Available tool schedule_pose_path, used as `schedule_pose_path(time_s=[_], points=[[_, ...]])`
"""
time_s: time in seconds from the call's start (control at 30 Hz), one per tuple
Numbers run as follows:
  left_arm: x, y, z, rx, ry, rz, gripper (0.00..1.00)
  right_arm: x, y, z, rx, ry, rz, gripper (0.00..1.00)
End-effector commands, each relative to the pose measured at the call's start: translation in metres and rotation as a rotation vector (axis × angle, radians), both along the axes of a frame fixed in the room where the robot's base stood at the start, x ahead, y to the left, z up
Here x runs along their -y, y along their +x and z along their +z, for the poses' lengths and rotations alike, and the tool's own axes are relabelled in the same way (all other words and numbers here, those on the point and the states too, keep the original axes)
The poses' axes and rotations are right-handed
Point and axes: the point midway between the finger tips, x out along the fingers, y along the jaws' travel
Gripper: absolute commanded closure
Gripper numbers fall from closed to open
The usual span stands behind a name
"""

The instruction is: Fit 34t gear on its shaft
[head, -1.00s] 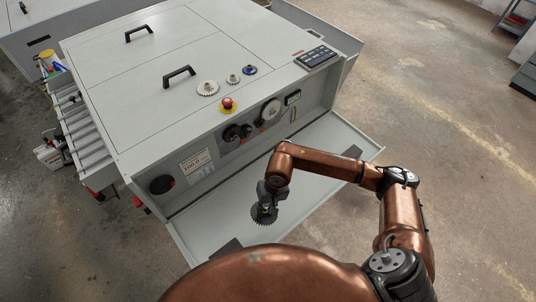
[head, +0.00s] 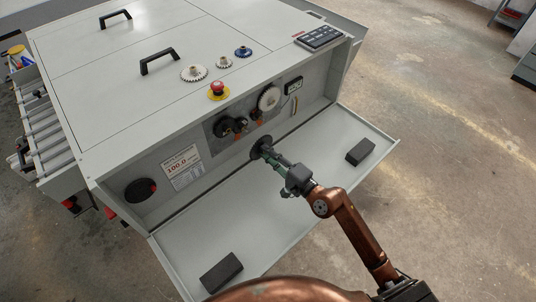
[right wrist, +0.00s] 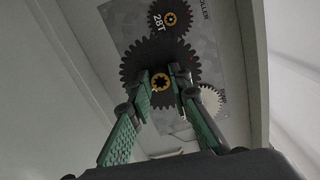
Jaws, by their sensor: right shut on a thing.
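My right gripper (head: 264,149) is shut on a dark toothed gear (head: 256,146) in front of the machine's recessed front panel. In the right wrist view its green fingers (right wrist: 163,98) grip the gear (right wrist: 158,58) at its yellow-ringed centre hub. No tooth count is readable on this gear. A dark gear marked 28T (right wrist: 172,20) is on the panel, close to the held gear's edge in that view. A white gear (right wrist: 208,101) shows to the right, partly hidden. I cannot tell whether the held gear touches a shaft. My left gripper is out of view.
The folded-down door (head: 215,230) carries two dark blocks (head: 221,272) (head: 360,151). A white gear (head: 268,98) is on the panel.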

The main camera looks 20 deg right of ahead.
Motion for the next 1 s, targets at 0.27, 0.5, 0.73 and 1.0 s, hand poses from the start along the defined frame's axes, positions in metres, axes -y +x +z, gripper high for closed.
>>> schedule_pose_path(time_s=[0.27,0.5,0.73,1.0], points=[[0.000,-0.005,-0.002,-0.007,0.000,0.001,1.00,0.009,0.008,0.001,0.022,0.008,-0.030,1.00],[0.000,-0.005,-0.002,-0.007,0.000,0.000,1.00,0.002,0.025,0.001,0.020,0.007,-0.028,1.00],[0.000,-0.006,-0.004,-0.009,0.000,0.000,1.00,-0.004,0.041,0.000,0.020,0.007,-0.028,1.00],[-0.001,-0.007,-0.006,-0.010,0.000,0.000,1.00,-0.011,0.061,-0.001,0.019,0.007,-0.028,1.00]])
